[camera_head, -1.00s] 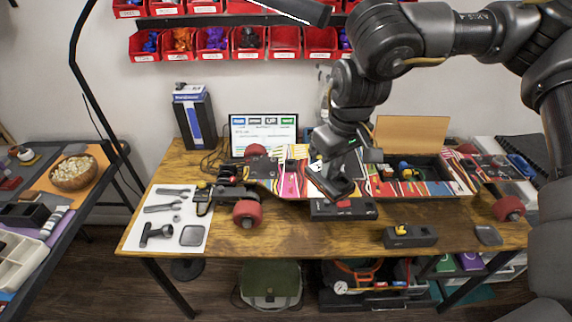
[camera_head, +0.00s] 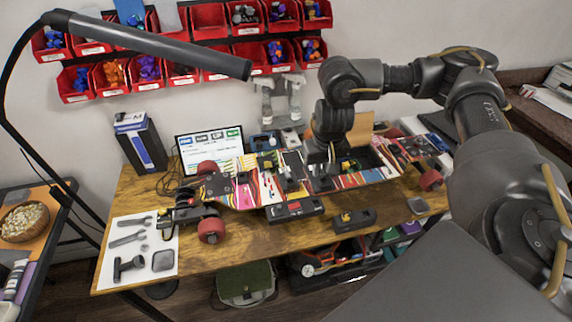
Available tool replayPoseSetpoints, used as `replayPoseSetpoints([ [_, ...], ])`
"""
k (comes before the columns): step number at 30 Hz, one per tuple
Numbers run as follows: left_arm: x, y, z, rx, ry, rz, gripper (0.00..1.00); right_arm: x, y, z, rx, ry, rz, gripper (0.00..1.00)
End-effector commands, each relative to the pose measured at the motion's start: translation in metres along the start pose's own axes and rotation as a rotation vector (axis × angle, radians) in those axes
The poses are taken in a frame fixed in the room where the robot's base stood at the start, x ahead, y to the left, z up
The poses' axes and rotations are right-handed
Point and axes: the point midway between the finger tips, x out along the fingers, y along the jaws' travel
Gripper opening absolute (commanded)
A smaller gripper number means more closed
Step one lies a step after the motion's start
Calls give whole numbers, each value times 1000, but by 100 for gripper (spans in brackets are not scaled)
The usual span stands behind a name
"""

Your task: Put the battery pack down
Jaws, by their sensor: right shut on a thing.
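My right gripper (camera_head: 312,168) reaches down over the middle of the longboard (camera_head: 243,192), whose multicoloured deck lies across the workbench. It is shut on a dark block, taken to be the battery pack (camera_head: 290,184), which is hard to tell from the dark fingers and sits low over the deck. I cannot tell whether it touches the deck. The board's open compartment (camera_head: 380,158), with yellow and blue parts inside, lies just right of the gripper. A black box with a yellow connector (camera_head: 355,219) lies on the bench in front. My left gripper is out of view.
A black stand with a red part (camera_head: 294,209) is at the board's front edge. A white mat (camera_head: 133,262) with tools lies at the left. A laptop (camera_head: 211,148) stands behind. A lamp arm (camera_head: 150,42) crosses the upper left. Bare wood (camera_head: 250,241) shows in front.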

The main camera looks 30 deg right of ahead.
Motion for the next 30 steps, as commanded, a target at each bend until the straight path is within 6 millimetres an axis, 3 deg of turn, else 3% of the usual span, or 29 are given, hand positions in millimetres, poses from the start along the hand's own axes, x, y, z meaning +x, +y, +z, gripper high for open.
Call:
replayPoseSetpoints([
  [7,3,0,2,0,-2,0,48,13,3,-16,9,-1,0,0],
  [17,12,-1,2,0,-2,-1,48,57,12,-83,9,-2,-1,0],
  [21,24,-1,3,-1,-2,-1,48,91,15,-100,7,-3,-1,0],
  [24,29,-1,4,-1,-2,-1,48,105,17,-109,6,-3,-1,0],
  [30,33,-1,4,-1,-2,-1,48,115,18,-119,2,1,-2,0],
])
